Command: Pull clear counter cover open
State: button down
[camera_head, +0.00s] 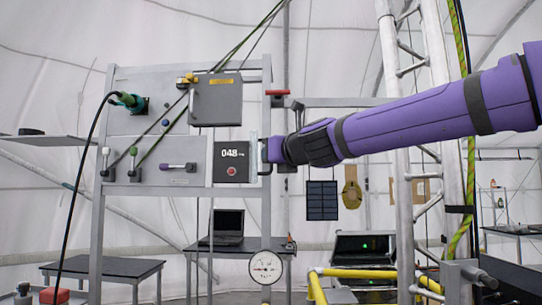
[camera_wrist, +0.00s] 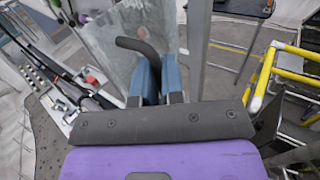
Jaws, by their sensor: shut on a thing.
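The counter (camera_head: 231,150) is a dark panel showing 048, with a red button (camera_head: 231,171) under the digits. The clear cover (camera_head: 253,150) shows as a narrow, nearly edge-on strip at the counter's right side. In the wrist view the cover (camera_wrist: 112,38) is a see-through sheet standing out from the panel, with the red button (camera_wrist: 93,80) uncovered to its left. A black bent handle (camera_wrist: 136,44) is on the cover. My gripper (camera_head: 267,151) is at the cover's right side. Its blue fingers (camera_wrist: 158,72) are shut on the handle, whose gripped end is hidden.
A grey box (camera_head: 216,100) with a yellow label sits above the counter. A purple-handled lever (camera_head: 178,167) is to the left. A round gauge (camera_head: 265,267) hangs below. Yellow rails (camera_head: 355,273) and a metal truss (camera_head: 395,150) stand to the right.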

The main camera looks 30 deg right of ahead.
jog(key=c, duration=1.3)
grip_release()
jog(key=shift+s+d, duration=0.2)
jog(key=shift+s, duration=1.6)
jog(key=shift+s+d, duration=0.15)
jog(key=shift+s, duration=1.6)
jog(key=shift+s+d, duration=0.2)
jog(key=shift+s, duration=1.6)
